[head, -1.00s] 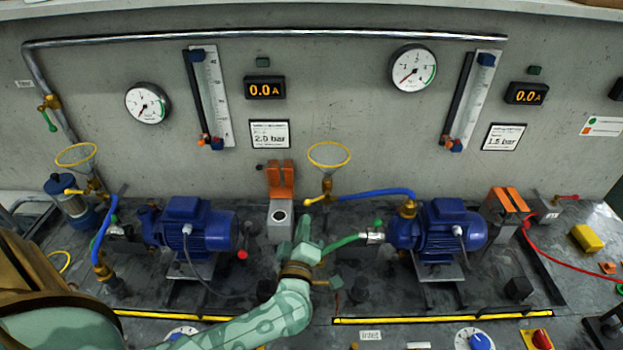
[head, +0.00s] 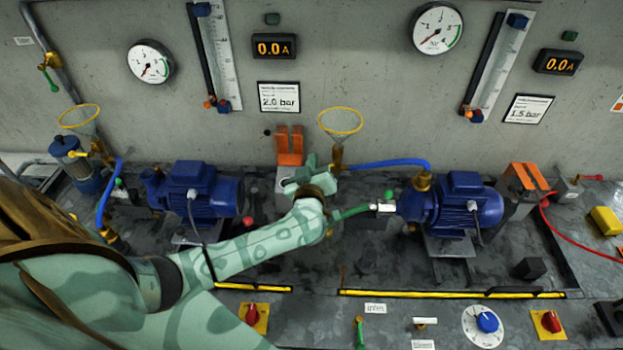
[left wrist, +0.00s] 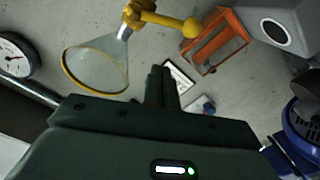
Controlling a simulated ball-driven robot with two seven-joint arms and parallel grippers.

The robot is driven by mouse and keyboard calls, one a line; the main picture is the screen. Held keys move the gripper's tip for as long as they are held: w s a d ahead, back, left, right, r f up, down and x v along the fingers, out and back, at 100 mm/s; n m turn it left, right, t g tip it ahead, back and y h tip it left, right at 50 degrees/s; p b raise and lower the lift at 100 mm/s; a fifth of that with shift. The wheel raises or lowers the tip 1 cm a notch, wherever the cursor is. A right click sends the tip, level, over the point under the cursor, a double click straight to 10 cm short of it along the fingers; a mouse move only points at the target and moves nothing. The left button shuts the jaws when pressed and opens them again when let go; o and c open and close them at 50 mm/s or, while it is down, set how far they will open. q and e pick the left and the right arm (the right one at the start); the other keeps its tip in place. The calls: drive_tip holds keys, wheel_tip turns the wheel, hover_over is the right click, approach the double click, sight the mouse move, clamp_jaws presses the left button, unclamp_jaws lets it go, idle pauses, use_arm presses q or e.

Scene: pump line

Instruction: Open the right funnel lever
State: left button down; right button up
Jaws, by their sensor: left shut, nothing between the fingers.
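The right funnel (head: 340,122) has a yellow rim and stands at the middle of the bench in the head view. In the left wrist view the funnel (left wrist: 97,72) is at the upper left, with its yellow lever (left wrist: 170,20) ending in a round knob. In the head view my gripper hides most of the lever. My left gripper (head: 308,170) is beside the funnel's stem, just left of it. Its fingers (left wrist: 161,87) are shut and empty, apart from the lever in the left wrist view. My right gripper is not in view.
An orange bracket (head: 290,147) stands directly behind my gripper; it also shows in the left wrist view (left wrist: 215,45). Blue pumps stand left (head: 196,200) and right (head: 462,208).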

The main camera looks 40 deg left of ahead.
use_arm(q)
drive_tip(key=shift+w+d+f+b, duration=0.2)
drive_tip(key=shift+f, duration=0.35)
drive_tip(key=shift+w+d+f+b, duration=0.2)
drive_tip(key=shift+d+f, duration=0.05)
drive_tip(key=shift+f, duration=0.3)
drive_tip(key=shift+w+d+f+b, duration=0.2)
drive_tip(key=shift+f, duration=0.35)
drive_tip(key=shift+f+n, duration=0.15)
drive_tip(key=shift+n, duration=0.15)
drive_tip(key=shift+f+n, duration=0.2)
drive_tip(key=shift+n, duration=0.3)
drive_tip(key=f+n+b, duration=0.1)
drive_tip(key=n, duration=0.2)
drive_tip(key=d+f+n, duration=0.1)
drive_tip(key=n, duration=0.2)
drive_tip(key=w+d+f+n+b, duration=0.1)
drive_tip(key=n, duration=0.2)
drive_tip(key=shift+w+f+t+b, duration=0.1)
drive_tip(key=shift+t+b, duration=0.2)
drive_tip(key=shift+b, duration=0.05)
drive_tip(key=shift+d, duration=0.15)
